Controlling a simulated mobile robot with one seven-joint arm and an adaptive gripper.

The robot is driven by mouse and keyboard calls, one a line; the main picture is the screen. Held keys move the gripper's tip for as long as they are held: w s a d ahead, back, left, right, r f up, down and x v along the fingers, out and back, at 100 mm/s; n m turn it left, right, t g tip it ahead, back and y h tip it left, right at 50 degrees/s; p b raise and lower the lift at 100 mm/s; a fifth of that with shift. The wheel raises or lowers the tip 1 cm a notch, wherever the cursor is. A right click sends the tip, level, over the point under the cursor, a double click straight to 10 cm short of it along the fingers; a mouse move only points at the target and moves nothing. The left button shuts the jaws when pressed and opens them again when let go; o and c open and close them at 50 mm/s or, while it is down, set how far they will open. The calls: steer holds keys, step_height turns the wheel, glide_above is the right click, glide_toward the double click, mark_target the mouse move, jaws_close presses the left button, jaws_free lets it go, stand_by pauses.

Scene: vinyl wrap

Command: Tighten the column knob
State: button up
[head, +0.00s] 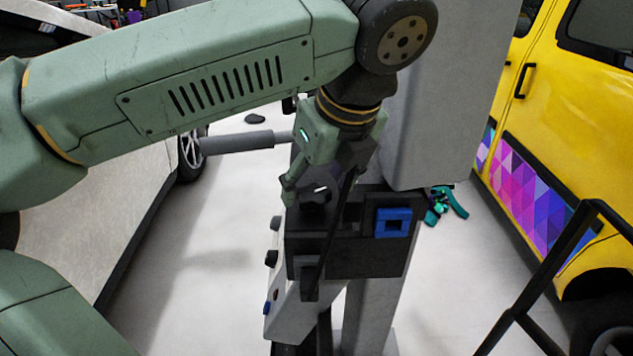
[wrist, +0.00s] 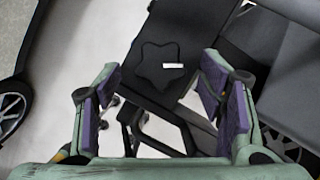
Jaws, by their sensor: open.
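The column knob (wrist: 155,62) is a black, star-shaped knob with a small white mark on top. It lies on a black surface of the machine, and in the head view the knob (head: 316,196) shows low beneath my gripper (head: 318,182). In the wrist view my gripper (wrist: 162,82) is open. Its purple-padded fingers stand wide apart, left and right of the knob in the picture, with visible space between pads and knob. Contact cannot be made out. In the head view the fingers partly cover the knob and its surroundings.
The machine's grey column (head: 440,90) rises just behind and right of my gripper. A blue square part (head: 393,222) is on the black housing (head: 365,262). A grey cylinder (head: 240,142) sticks out left. A yellow van (head: 560,120) stands right, a pale car (head: 110,215) left.

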steer(key=shift+w+a+f, duration=0.1)
steer(key=shift+w+f, duration=0.1)
steer(key=shift+f, duration=0.45)
steer(key=shift+c, duration=0.5)
steer(key=c, duration=1.1)
